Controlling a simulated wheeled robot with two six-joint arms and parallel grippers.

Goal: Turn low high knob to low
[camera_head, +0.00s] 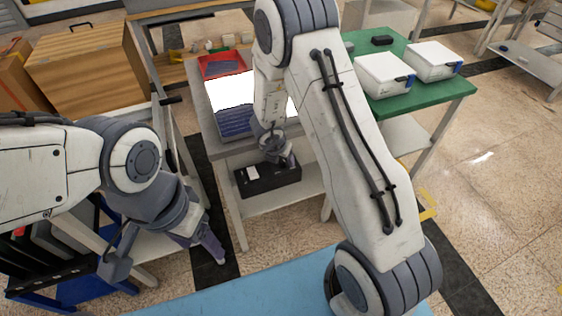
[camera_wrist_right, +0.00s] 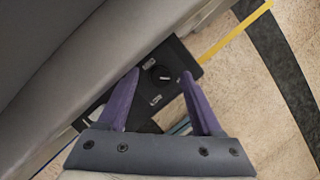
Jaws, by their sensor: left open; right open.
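The black control box (camera_head: 262,182) is mounted under the front of the grey workbench in the head view. In the right wrist view the box panel (camera_wrist_right: 178,55) carries a round dark knob (camera_wrist_right: 160,73) and small white labels, too small to read. My right gripper (camera_wrist_right: 160,74) is open, its two purple fingers apart on either side of the knob in the picture; contact cannot be told. In the head view the right gripper (camera_head: 284,160) is over the box and partly hides it. My left gripper (camera_head: 208,247) hangs low at the left, away from the box.
The workbench above the box holds a red tray (camera_head: 222,64) and a bright white sheet (camera_head: 230,92). A green table (camera_head: 440,90) with white containers (camera_head: 384,74) stands at the right. Wooden boxes (camera_head: 90,70) are at the left.

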